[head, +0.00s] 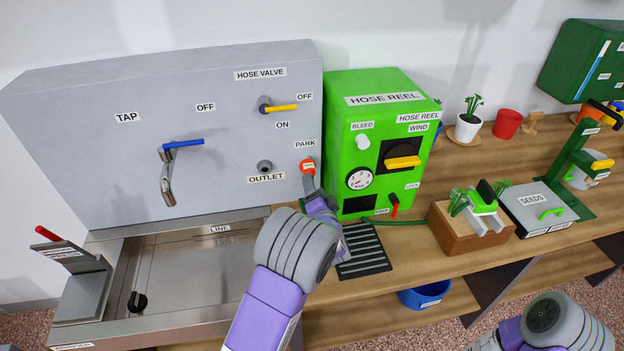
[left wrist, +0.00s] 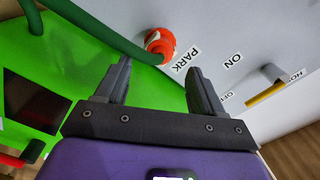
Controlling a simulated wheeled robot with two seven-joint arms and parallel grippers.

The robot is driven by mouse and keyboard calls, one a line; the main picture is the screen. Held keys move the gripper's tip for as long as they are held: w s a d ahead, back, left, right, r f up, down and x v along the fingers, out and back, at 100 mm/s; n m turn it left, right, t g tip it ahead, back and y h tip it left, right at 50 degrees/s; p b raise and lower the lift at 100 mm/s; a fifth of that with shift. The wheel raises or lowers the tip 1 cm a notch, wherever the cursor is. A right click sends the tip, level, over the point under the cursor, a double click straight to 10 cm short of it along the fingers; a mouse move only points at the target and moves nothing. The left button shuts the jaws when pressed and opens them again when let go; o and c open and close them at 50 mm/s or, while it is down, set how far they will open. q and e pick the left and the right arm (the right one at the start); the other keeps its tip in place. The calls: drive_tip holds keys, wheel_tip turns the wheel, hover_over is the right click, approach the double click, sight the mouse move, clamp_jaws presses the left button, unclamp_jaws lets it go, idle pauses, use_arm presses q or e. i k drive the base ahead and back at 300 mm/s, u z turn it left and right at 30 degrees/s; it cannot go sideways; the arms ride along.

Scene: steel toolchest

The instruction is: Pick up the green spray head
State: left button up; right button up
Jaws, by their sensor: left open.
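No plainly green spray head can be made out. An orange round fitting (head: 307,166) sits at the PARK label on the grey panel (head: 228,130). The orange fitting also shows in the left wrist view (left wrist: 160,44), with a green hose (left wrist: 112,42) running to it. My left gripper (head: 311,187) is just below and in front of the fitting. In the left wrist view my left gripper (left wrist: 155,78) has its two fingers apart, with nothing seen between them. The fitting is beyond the fingertips. My right arm shows at the lower right, its gripper out of frame.
The green hose reel box (head: 383,105) stands right of the panel, with a black grate (head: 363,252) before it. A yellow valve lever (head: 283,108) and a blue tap lever (head: 184,143) stick out of the panel. A brown planter (head: 450,230) and SEEDS box stand further right.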

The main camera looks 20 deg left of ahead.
sight(482, 200)
drive_tip(key=k, duration=1)
